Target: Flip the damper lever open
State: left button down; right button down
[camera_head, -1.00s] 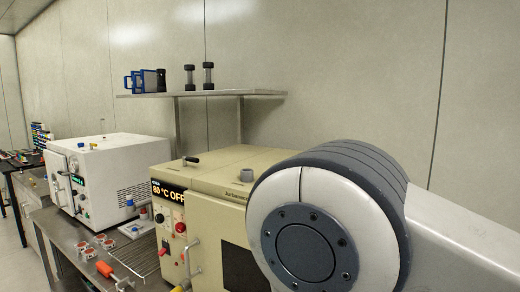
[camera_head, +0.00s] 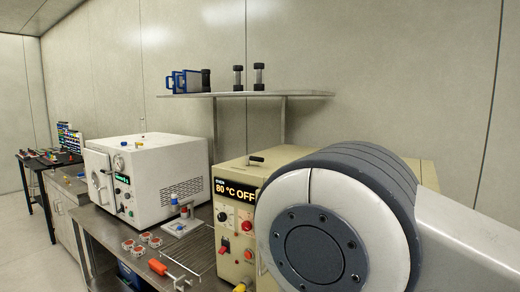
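The beige oven (camera_head: 290,153) stands on the bench, with a lit display (camera_head: 236,191) reading "80 °C OFF" on its front. A small black-tipped lever (camera_head: 256,159) lies low on the oven's top near the left edge; it looks like the damper lever. I cannot tell its exact setting at this size. A large grey and white joint of my own arm hides the right part of the oven's front and top. Neither of my grippers shows in the view, so nothing is seen touching the lever.
A white vacuum-oven-like box (camera_head: 150,180) stands left of the beige oven. Between them are a small blue-and-red device (camera_head: 182,222) and a wire rack (camera_head: 200,250). An orange-handled tool (camera_head: 160,268) lies in front. A shelf (camera_head: 300,94) hangs above.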

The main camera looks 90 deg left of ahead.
aim_at(257, 159)
jog(key=z, duration=0.05)
jog(key=k, duration=0.55)
jog(key=u, duration=1.25)
